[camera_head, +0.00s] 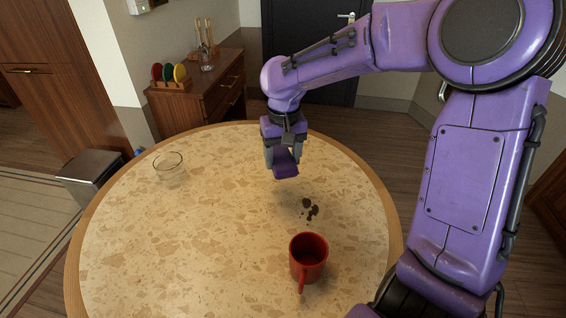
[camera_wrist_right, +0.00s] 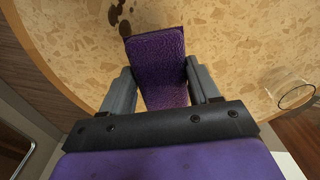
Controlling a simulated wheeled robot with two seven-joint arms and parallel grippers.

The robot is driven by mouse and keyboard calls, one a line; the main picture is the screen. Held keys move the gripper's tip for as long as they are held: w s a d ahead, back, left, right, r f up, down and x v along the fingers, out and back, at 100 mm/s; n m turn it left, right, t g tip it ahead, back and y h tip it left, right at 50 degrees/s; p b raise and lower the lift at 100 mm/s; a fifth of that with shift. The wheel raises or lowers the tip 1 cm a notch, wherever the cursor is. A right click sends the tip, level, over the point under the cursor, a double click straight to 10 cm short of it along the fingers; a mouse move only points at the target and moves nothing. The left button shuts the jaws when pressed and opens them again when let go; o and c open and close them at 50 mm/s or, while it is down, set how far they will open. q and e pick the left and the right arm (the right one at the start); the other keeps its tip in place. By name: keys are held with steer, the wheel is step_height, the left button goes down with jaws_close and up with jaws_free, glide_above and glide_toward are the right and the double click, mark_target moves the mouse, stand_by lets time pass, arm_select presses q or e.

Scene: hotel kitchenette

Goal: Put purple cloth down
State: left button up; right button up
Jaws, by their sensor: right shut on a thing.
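The purple cloth (camera_head: 286,164) is a small folded block held between the fingers of my right gripper (camera_head: 283,158), which is shut on it. In the wrist view the cloth (camera_wrist_right: 158,65) shows its textured purple face between the two grey fingers (camera_wrist_right: 162,90). The cloth is over the far part of the round table (camera_head: 225,225); I cannot tell whether it touches the top. Dark brown spots (camera_head: 310,209) lie on the table just nearer than the cloth, and also show at the top of the wrist view (camera_wrist_right: 120,18). My left gripper is not in view.
A red mug (camera_head: 308,258) stands at the table's near right. A clear glass bowl (camera_head: 169,167) stands at the far left, and glass also shows in the wrist view (camera_wrist_right: 290,90). A grey bin (camera_head: 90,175) stands left of the table. The table's left and middle are clear.

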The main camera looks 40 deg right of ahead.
steer(key=shift+s+d+m, duration=0.3)
steer(key=shift+s+d, duration=0.4)
steer(key=shift+d, duration=0.25)
steer(key=shift+w+d+f, duration=0.2)
steer(key=shift+w+d, duration=0.3)
steer(key=w+d+f, duration=0.6)
steer(key=w+f, duration=0.1)
steer(key=w+d+f, duration=0.2)
steer(key=w+f, duration=0.1)
steer(key=w, duration=0.1)
steer(key=shift+w+d+f, duration=0.15)
steer(key=shift+d+f, duration=0.15)
steer(key=shift+d, duration=0.1)
steer(key=shift+f, duration=1.35)
steer(key=o, duration=0.9)
steer(key=shift+f, duration=0.15)
steer(key=shift+o, duration=0.2)
